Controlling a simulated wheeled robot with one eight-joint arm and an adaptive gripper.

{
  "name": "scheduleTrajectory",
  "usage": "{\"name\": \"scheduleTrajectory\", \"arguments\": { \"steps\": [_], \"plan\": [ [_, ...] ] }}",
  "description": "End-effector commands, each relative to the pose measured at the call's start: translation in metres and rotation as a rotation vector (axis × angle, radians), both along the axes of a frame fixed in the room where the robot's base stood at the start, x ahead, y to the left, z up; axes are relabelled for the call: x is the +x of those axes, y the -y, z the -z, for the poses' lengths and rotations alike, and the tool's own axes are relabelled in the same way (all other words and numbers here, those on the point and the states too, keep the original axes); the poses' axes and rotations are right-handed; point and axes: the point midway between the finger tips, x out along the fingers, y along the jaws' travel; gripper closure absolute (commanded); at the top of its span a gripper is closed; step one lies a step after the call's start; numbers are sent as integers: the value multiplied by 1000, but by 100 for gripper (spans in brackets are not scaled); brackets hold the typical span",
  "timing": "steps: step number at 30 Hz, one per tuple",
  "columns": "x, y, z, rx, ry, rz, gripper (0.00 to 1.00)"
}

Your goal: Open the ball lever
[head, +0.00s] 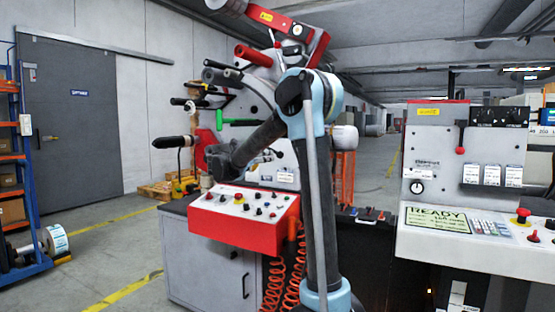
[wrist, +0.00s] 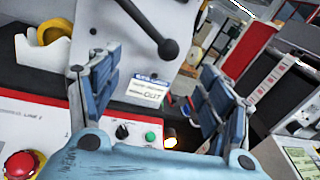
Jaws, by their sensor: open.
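A black lever with a round ball end (wrist: 168,48) sticks out from a pale machine panel in the upper middle of the wrist view. In the head view, a small dark ball-ended lever (head: 275,152) shows on the machine beside my forearm, above a white label. My gripper (wrist: 162,75) is open and empty, with its blue-padded fingers to the left and right. The ball appears in the gap between the fingers, beyond their tips; I cannot tell the exact distance. In the head view my gripper (head: 218,163) is dark and partly hidden by the arm, left of the lever.
A red control box (head: 240,215) with knobs and buttons stands below my gripper. A red-ball lever (head: 460,150) is on the right-hand panel. Black-handled rods (head: 172,142) and a green-handled rod (head: 238,122) stick out nearby. Open floor lies to the left.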

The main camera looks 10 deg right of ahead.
Motion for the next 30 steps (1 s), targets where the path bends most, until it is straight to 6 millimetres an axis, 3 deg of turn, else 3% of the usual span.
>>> {"name": "scheduleTrajectory", "arguments": {
  "steps": [16,22,30],
  "plan": [
    [64,70,0,1,0,2,28],
    [77,84,0,1,0,1,28],
    [81,87,0,2,0,-1,28]
  ]
}}
